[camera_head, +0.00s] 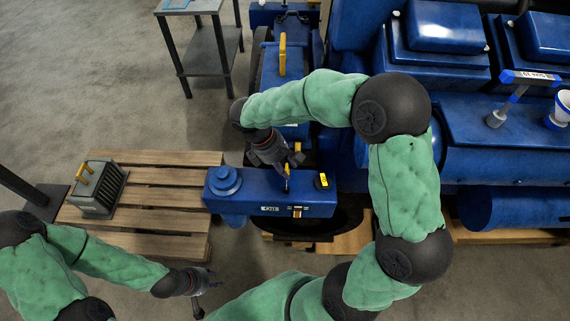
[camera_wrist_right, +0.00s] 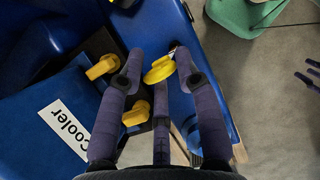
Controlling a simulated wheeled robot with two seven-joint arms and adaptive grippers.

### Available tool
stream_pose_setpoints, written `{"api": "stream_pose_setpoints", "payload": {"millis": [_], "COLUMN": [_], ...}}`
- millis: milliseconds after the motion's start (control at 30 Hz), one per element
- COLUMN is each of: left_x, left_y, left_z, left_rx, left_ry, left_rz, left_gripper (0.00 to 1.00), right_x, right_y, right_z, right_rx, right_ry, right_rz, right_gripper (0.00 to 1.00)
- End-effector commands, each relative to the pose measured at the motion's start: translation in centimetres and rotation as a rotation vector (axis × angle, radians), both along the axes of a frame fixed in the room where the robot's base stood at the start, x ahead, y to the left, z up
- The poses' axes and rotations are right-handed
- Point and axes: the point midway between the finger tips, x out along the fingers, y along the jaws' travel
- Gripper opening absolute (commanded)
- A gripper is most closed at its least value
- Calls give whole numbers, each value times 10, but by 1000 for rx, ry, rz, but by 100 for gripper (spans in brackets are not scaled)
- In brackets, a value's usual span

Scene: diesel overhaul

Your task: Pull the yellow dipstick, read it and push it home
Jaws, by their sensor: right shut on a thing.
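The yellow dipstick's round handle (camera_wrist_right: 158,71) shows between the fingertips of my right gripper (camera_wrist_right: 159,66) in the wrist view. The right gripper (camera_head: 287,170) is shut on it, over the blue block (camera_head: 250,191) in the head view. My arm and fingers hide most of the dipstick, so I cannot tell how far it is in or out, nor see any reading mark. My left gripper (camera_head: 207,297) hangs empty at the lower left, apart from everything, with its fingers spread. It also shows at the right edge of the wrist view (camera_wrist_right: 312,76).
A blue box labelled "Cooler" (camera_wrist_right: 35,125) with yellow knobs (camera_wrist_right: 103,67) lies close to my right fingers. A wooden pallet (camera_head: 150,196) carries a grey finned part (camera_head: 98,188). A dark table (camera_head: 206,48) stands behind. The blue engine (camera_head: 500,125) fills the right. Floor at the left is free.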

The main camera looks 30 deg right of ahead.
Motion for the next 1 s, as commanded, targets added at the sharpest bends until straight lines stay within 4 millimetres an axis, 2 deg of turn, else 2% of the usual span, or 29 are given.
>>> {"api": "stream_pose_setpoints", "payload": {"millis": [33,200,300,600,633,700,1000], "left_x": [0,0,0,0,0,0,0], "left_y": [0,0,0,0,0,0,0], "left_z": [-7,-24,-29,-28,-28,-28,-28], "left_rx": [0,0,0,0,0,0,0], "left_ry": [0,0,1,0,0,0,0], "left_rz": [0,0,0,0,0,0,0], "left_gripper": [33,33,33,33,33,33,33], "right_x": [-2,-2,-2,-2,-2,-2,-1], "right_y": [-1,-1,-2,-1,-1,-1,-1], "right_z": [-13,-49,-62,-62,-62,-62,-62], "right_rx": [-4,-4,-5,-5,-5,-4,-2], "right_ry": [8,9,8,7,7,6,4], "right_rz": [0,1,-1,0,0,0,0], "right_gripper": [0,0,0,0,37,56,58]}}
